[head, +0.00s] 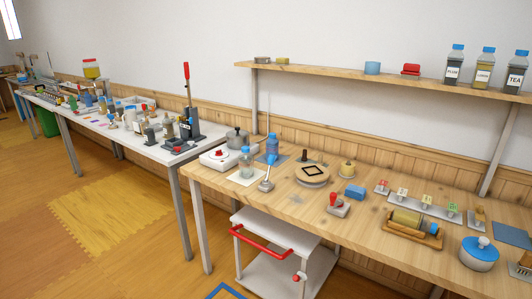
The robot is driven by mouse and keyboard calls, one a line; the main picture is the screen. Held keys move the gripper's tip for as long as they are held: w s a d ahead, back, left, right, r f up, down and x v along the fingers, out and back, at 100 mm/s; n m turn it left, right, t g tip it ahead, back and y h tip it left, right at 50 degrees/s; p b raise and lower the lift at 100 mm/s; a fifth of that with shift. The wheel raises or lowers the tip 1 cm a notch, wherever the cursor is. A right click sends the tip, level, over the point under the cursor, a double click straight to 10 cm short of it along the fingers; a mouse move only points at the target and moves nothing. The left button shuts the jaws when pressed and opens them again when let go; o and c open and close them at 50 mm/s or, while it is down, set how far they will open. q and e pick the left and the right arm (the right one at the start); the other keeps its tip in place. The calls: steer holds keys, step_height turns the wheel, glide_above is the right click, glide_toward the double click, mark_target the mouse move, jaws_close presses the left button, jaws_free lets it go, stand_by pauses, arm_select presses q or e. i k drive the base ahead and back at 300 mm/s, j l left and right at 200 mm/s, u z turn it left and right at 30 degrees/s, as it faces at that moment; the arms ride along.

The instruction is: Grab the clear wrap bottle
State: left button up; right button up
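A clear bottle (247,164) stands upright on a pale square mat (238,179) at the left part of the near wooden table. A blue bottle (272,145) stands just behind it to the right. Several clear jars with blue lids stand on the wall shelf; one of them is labelled TEA (516,78). A yellowish bottle with a blue end (407,217) lies on its side in a wooden cradle. I cannot tell for sure which of these is the clear wrap bottle. Neither of my grippers is in view.
The wooden table (300,206) also holds a round turntable (312,174), a blue block (355,192), a red-handled stamp (338,204) and a grey pot (478,253). A white cart (270,275) with a red handle stands under it. The floor at left is open.

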mark_target(245, 162)
steer(key=z, duration=0.55)
steer(key=i+j+z, duration=0.15)
steer(key=j+z, duration=0.15)
steer(key=i+j+z, duration=0.25)
steer(key=j+z, duration=0.3)
steer(key=i+j+z, duration=0.15)
steer(key=j, duration=0.45)
steer(key=j+z, duration=0.1)
steer(key=j, duration=0.45)
